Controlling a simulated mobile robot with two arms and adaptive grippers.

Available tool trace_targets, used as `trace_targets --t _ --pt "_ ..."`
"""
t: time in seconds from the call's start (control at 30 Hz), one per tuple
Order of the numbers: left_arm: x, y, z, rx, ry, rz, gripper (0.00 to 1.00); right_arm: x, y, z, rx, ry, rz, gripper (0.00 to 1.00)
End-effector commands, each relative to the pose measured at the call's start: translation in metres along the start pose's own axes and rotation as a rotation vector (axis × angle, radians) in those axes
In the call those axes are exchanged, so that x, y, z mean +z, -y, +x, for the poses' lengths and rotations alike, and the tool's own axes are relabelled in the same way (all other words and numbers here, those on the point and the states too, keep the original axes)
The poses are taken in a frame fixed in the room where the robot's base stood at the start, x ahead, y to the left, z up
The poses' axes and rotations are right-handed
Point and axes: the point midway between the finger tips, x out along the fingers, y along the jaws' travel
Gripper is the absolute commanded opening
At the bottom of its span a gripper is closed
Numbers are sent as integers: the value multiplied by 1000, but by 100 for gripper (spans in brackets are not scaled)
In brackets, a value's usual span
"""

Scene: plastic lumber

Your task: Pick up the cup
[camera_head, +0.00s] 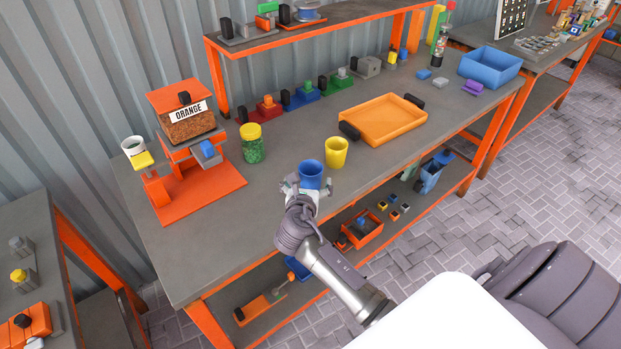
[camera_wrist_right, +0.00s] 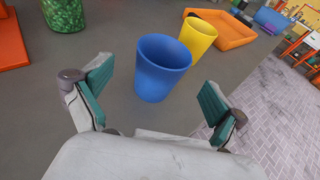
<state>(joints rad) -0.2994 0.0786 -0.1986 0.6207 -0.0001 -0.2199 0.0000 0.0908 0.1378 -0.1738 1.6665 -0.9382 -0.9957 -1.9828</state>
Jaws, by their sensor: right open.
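A blue cup (camera_head: 311,172) stands upright on the grey workbench (camera_head: 290,225), near its front edge. A yellow cup (camera_head: 336,153) stands just behind it to the right. My right gripper (camera_head: 307,187) is at the near side of the blue cup. In the right wrist view the blue cup (camera_wrist_right: 162,68) stands ahead, between the spread teal finger pads of my open right gripper (camera_wrist_right: 155,95), with gaps on both sides. The yellow cup (camera_wrist_right: 197,36) shows beyond it, behind the right finger. My left gripper is not seen.
A jar with green contents (camera_head: 252,144) stands left of the cups. An orange tray (camera_head: 383,119) lies to their right, a blue bin (camera_head: 489,67) farther right. The orange dispenser (camera_head: 186,118) stands at left. A raised shelf (camera_head: 320,24) runs along the back. Bare bench lies left of my gripper.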

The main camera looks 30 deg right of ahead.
Motion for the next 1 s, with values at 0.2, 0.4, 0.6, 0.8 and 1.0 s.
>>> trace_targets --t 0.2,0.4,0.6,0.8,1.0 --pt "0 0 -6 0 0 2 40 3 1 28 -3 0 0 96" --pt "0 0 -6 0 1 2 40 1 2 50 -2 -1 1 96" --pt "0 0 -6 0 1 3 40 1 1 52 0 0 2 96" --pt "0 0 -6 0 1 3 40 1 1 52 0 -1 1 73" --pt "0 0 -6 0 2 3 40 1 1 52 0 -1 1 39"
